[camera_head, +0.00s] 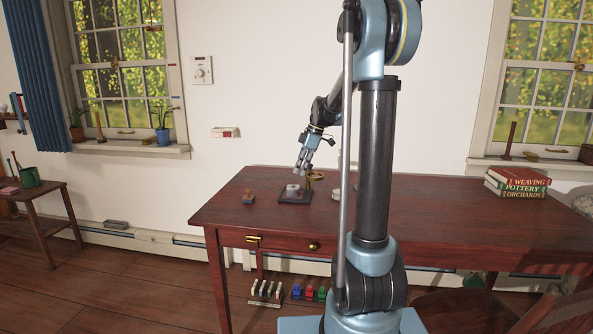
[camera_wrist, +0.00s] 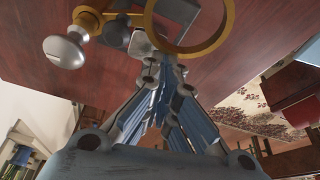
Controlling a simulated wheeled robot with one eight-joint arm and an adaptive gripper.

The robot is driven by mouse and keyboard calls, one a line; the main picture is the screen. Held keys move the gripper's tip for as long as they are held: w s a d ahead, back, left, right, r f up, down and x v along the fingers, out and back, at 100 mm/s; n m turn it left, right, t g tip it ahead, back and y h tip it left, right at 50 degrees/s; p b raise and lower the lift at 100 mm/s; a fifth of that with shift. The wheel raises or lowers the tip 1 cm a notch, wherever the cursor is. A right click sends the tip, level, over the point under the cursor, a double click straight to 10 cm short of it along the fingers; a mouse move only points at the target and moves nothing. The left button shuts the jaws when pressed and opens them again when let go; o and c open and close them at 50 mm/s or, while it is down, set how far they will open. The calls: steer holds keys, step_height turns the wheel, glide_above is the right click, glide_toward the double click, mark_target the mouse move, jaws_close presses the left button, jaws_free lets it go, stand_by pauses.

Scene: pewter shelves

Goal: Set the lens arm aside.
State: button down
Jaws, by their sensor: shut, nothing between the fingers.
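The lens arm's brass ring (camera_head: 316,176) shows above the dark red table, beside a small dark stand (camera_head: 295,197) with a pale piece on it. In the wrist view the brass ring (camera_wrist: 229,22) is large, just beyond my fingertips, and the frame edge cuts it off. A silver knob (camera_wrist: 64,51) and a brass clamp (camera_wrist: 90,18) show to its left. My gripper (camera_head: 300,168) points down over the stand; its fingers (camera_wrist: 165,72) are shut and empty. I cannot tell whether they touch the ring.
A small brown block (camera_head: 248,197) lies left of the stand. A pale object (camera_head: 336,192) is partly hidden behind my arm. Books (camera_head: 517,183) are stacked at the table's right. The table (camera_head: 440,215) is clear between my arm and the books. A drawer knob (camera_head: 314,246) is on its front.

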mark_target(308, 174)
steer(key=shift+s+d+n, duration=0.15)
steer(key=shift+s+d, duration=0.1)
steer(key=shift+d, duration=0.6)
steer(key=shift+s+d+n, duration=0.15)
steer(key=shift+s+d, duration=0.05)
steer(key=shift+d, duration=0.75)
